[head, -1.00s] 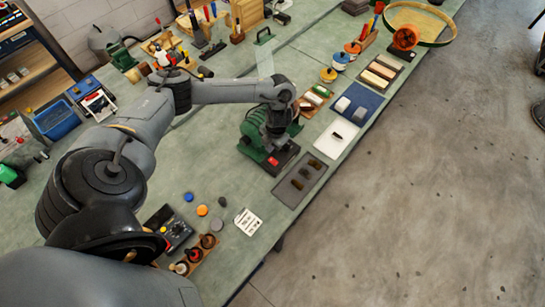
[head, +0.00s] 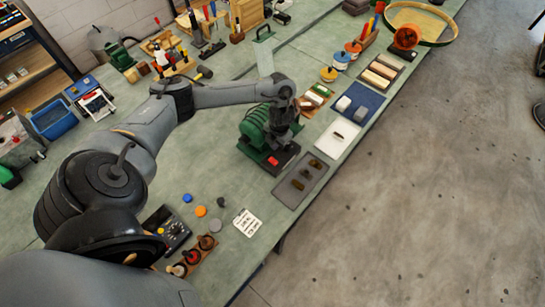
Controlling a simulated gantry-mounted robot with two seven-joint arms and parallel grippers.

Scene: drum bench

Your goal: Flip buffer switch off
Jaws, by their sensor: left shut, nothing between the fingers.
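The buffer is a green machine (head: 254,124) on a dark base (head: 284,160), standing near the bench's front edge in the middle of the head view. A red switch (head: 272,160) shows on the front of the base. My left gripper (head: 283,143) reaches over the right part of the machine and points down, just above the base and close to the switch. It is shut and empty. The gripper and wrist hide part of the machine. I cannot tell whether the fingertips touch it or which way the switch is set. My right gripper is not in view.
A grey tray (head: 286,195) with dark pieces and a white sheet (head: 338,134) lie beside the machine along the bench edge. A blue mat (head: 370,98) lies beyond them. Coloured discs and a white card (head: 247,222) lie nearer. The bench left of the machine is clear.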

